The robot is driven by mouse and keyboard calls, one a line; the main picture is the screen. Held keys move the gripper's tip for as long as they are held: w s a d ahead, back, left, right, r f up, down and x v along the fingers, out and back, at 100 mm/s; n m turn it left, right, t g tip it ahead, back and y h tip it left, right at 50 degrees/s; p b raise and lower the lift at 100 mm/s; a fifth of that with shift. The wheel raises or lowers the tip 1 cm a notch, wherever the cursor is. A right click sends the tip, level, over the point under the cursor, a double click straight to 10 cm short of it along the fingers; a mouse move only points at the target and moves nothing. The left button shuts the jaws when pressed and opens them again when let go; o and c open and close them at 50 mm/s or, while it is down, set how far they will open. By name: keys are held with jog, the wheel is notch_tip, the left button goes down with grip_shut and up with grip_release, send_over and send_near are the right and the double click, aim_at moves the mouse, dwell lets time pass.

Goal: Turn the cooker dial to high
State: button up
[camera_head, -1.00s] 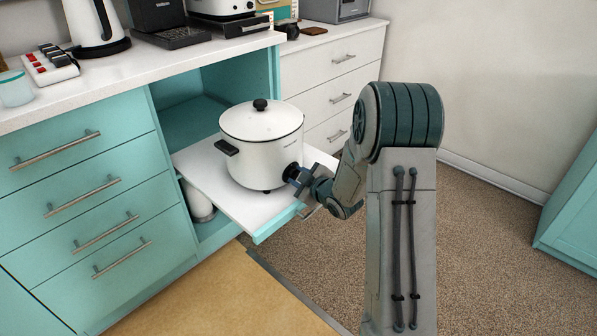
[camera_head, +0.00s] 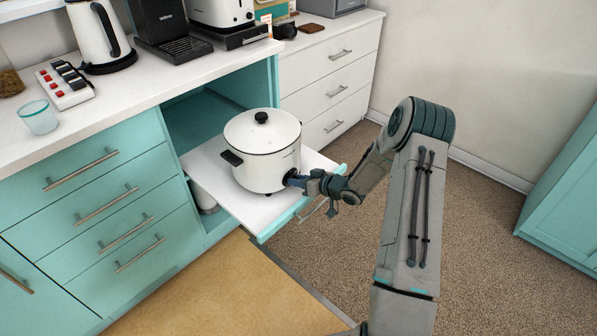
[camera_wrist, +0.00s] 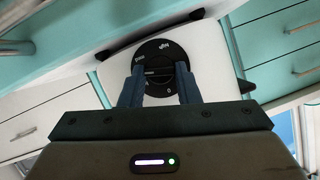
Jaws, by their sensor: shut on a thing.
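The white cooker (camera_head: 262,160) stands on a pulled-out white shelf, its lid with black knob (camera_head: 261,118) on top. Its black dial (camera_wrist: 160,52) is on the side facing my gripper. In the wrist view the dial has white markings, with a word like "High" near its top edge, upside down. My gripper (camera_head: 304,181) reaches in from the right of the cooker. In the wrist view its two blue fingers (camera_wrist: 160,90) are shut on the dial, one at each side of its raised grip. I cannot tell exactly which marking the dial points to.
The pull-out shelf (camera_head: 225,190) juts from the teal cabinet, with a wire handle (camera_head: 312,210) below my gripper. The worktop (camera_head: 120,105) holds a kettle (camera_head: 100,38), a coffee machine (camera_head: 165,28) and a power strip (camera_head: 63,84). Carpet (camera_head: 480,230) is clear at right.

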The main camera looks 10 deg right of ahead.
jog(key=m+p, duration=0.1)
jog(key=m+y+p, duration=0.1)
jog(key=shift+w+d+f+m+g+y, duration=0.1)
jog(key=shift+d+m+g+y, duration=0.05)
jog(key=shift+m+g+y, duration=0.2)
jog(key=shift+f+m+y, duration=0.15)
jog(key=shift+m+y, duration=0.7)
jog(key=shift+m, duration=0.5)
jog(key=o, duration=1)
jog(key=shift+c, duration=0.2)
jog(key=shift+d, duration=0.1)
jog(key=v, duration=1.3)
jog(key=shift+d, duration=0.4)
